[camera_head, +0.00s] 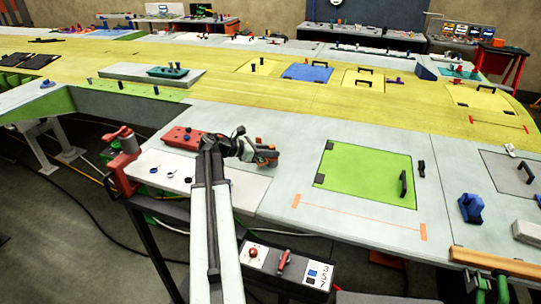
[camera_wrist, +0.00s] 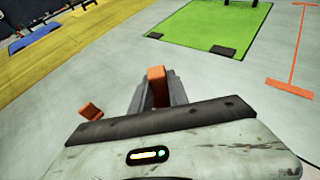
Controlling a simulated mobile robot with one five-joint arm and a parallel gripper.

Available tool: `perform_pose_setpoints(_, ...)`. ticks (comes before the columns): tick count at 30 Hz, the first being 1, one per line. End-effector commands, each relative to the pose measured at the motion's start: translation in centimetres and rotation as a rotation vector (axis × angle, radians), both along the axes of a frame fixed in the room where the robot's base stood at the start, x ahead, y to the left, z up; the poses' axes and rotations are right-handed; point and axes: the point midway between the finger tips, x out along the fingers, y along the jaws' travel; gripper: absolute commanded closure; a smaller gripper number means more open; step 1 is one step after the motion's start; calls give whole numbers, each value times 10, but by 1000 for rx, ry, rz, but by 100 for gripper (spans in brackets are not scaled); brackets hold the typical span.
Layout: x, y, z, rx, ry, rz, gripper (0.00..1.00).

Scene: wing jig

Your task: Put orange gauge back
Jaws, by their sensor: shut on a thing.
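My gripper (camera_head: 266,155) is shut on the orange gauge, a small orange block (camera_wrist: 156,74) between the fingers in the wrist view. The jaws hide its lower part. In the head view orange shows at the gripper, but I cannot separate gauge from gripper there. My gripper is over the pale grey wing panel, left of the green panel (camera_head: 368,172). A second small orange piece (camera_wrist: 90,111) shows left of the jaws in the wrist view; I cannot tell what it belongs to.
A red clamp-like fixture (camera_head: 123,150) stands at the left edge. The green panel has a black handle (camera_head: 404,184). Orange lines (camera_head: 360,215) mark the surface in front.

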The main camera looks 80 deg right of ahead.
Motion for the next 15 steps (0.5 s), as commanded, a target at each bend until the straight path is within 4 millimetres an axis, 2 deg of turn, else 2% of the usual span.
perform_pose_setpoints(5, -2, 0, -3, -1, 2, -3, 100)
perform_pose_setpoints(6, -3, 0, -2, 0, 0, -4, 68)
perform_pose_setpoints(7, -3, 0, -2, 0, 0, -4, 60)
perform_pose_setpoints(8, -3, 0, -2, 0, 0, -4, 57)
perform_pose_setpoints(15, -4, -1, -2, 0, 0, -5, 57)
